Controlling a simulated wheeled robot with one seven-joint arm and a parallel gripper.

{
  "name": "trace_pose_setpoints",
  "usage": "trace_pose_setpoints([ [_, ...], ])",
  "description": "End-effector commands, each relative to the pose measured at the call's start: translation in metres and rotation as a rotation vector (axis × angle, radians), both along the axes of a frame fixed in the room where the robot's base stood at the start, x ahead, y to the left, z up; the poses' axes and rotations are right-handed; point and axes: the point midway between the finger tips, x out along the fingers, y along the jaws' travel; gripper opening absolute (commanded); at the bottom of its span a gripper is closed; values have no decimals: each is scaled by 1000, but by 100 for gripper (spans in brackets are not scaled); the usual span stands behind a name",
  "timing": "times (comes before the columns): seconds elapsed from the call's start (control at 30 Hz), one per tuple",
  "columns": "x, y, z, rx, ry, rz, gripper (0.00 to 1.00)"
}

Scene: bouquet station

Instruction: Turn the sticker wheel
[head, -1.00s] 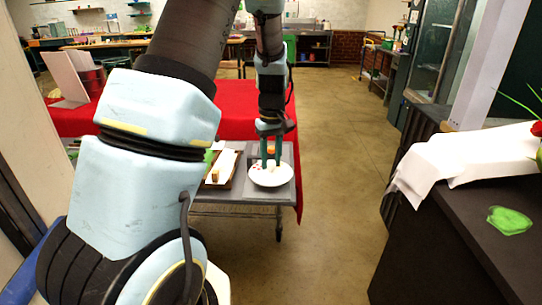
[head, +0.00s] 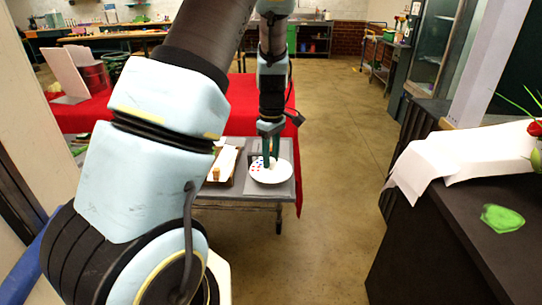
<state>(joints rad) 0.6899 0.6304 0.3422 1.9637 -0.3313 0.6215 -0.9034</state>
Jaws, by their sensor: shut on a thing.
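The sticker wheel (head: 271,177) is a round white disc lying on a grey board on the table in the head view. Small red and blue marks show on its left far part. My gripper (head: 270,163), with dark green fingers, points down at the wheel and is shut on a part of it near its middle. The fingers hide the part they hold, and it is too small to make out clearly.
A wooden tray (head: 211,180) with white paper and a small tan block stands just left of the wheel. A red cloth (head: 240,100) covers the table behind. A dark counter (head: 440,245) with white paper and a green leaf shape stands at the right. The floor between is clear.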

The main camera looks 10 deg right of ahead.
Motion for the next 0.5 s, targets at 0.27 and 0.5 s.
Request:
trace_pose_setpoints([
  [0.27, 1, 0, 1, -1, -3, 4, 0],
  [0.5, 1, 0, 0, -1, -1, 3, 49],
])
